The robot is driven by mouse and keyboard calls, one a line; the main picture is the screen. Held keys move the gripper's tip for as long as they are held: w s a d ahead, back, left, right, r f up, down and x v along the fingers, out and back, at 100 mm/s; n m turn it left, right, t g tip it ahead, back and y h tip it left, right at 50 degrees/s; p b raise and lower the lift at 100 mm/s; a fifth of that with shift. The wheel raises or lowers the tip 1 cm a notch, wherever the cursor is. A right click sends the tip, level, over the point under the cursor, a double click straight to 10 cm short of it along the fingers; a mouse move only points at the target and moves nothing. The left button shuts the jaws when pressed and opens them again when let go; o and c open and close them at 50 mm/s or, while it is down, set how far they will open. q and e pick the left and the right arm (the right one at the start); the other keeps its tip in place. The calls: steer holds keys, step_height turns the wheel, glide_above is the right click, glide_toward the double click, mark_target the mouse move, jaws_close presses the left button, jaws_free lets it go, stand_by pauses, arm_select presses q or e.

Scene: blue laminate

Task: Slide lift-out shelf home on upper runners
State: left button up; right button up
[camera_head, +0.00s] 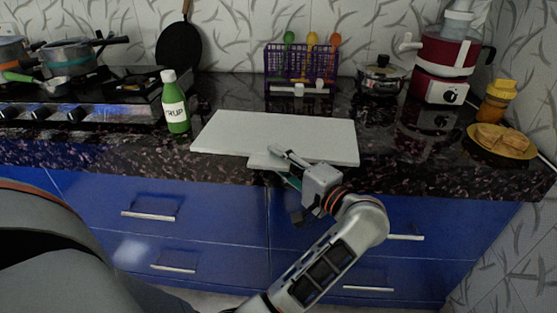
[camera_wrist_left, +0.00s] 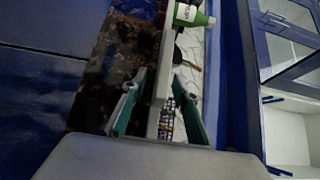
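A flat white board (camera_head: 285,128) lies on the dark counter. A narrower white piece shows at its front edge, near the counter's edge; I cannot tell if it is part of the board. My left gripper (camera_head: 286,166) is at this front edge, one finger above the white piece and the other, teal-padded, below it. In the left wrist view, a pale slab (camera_wrist_left: 164,75) runs between the two fingers (camera_wrist_left: 163,88), with gaps beside it, so the gripper looks open around it. No upper runners can be made out. My right gripper is out of view.
A green bottle (camera_head: 175,102) stands left of the board. Behind it is a purple utensil rack (camera_head: 302,62). A pot (camera_head: 381,80), a red blender (camera_head: 443,70) and a yellow plate (camera_head: 503,152) stand to the right. Blue drawers (camera_head: 215,222) lie below the counter.

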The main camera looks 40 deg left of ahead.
arm_select(q)
steer(key=shift+d, duration=0.1)
jaws_close()
steer(key=shift+r, duration=0.1)
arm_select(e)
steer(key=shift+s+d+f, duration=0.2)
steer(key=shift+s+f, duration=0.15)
arm_select(q)
steer(key=shift+r+p, duration=0.5)
steer(key=shift+r, duration=2.05)
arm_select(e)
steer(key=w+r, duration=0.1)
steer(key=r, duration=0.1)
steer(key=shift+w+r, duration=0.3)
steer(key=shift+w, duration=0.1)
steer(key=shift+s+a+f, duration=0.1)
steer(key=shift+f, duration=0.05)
